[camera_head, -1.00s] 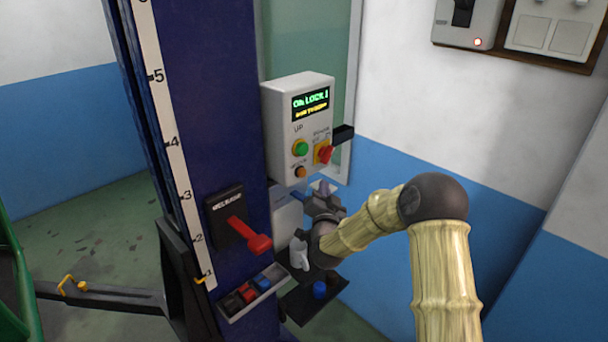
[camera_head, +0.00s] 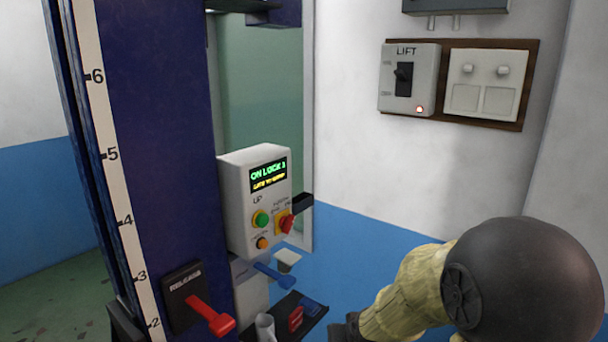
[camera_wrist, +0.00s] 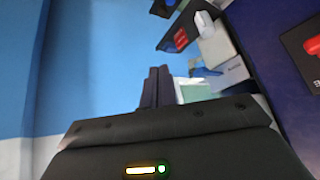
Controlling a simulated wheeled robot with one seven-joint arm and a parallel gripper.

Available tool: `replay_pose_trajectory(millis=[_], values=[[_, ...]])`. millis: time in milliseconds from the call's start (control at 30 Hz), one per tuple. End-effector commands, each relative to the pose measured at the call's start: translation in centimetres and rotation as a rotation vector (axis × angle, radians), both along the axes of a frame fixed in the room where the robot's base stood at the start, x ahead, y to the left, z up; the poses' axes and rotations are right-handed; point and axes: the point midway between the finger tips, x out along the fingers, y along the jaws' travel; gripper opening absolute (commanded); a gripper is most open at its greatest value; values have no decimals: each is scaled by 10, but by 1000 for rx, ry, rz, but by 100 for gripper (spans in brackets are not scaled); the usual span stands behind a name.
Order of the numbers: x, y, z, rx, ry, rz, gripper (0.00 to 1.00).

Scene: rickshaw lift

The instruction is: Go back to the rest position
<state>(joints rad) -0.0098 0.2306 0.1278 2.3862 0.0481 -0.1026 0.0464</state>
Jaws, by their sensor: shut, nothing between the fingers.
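My gripper (camera_wrist: 155,88) shows in the wrist view with its two dark fingers together and nothing between them. The fingers point toward the blue wall and the lift column's side, apart from the shelf items. In the head view only a dark part of my wrist shows at the bottom edge, and the fingertips are out of frame. My arm is bent at the lower right, its dark round joint close to the camera. The grey control box (camera_head: 235,205) with a lit display reading "ON LOCK" is on the lift column, left of my arm.
The dark blue lift column (camera_head: 170,150) carries a height scale and a red release lever (camera_head: 212,317). A small dark shelf (camera_head: 312,322) holds several items below the box. A lift switch box (camera_head: 408,78) with a red light is on the wall.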

Motion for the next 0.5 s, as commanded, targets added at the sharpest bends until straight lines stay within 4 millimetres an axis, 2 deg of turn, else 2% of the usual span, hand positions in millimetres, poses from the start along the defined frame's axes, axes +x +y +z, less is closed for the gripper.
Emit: replay_pose_trajectory(millis=[33,100,233,333,500], values=[[-24,-13,0,-23,61,-8,0],[-59,-29,-3,-53,156,-17,0],[-114,-49,-5,-81,308,-33,0],[-138,-57,-6,-89,373,-38,0],[-145,-59,-7,-91,395,-39,0]])
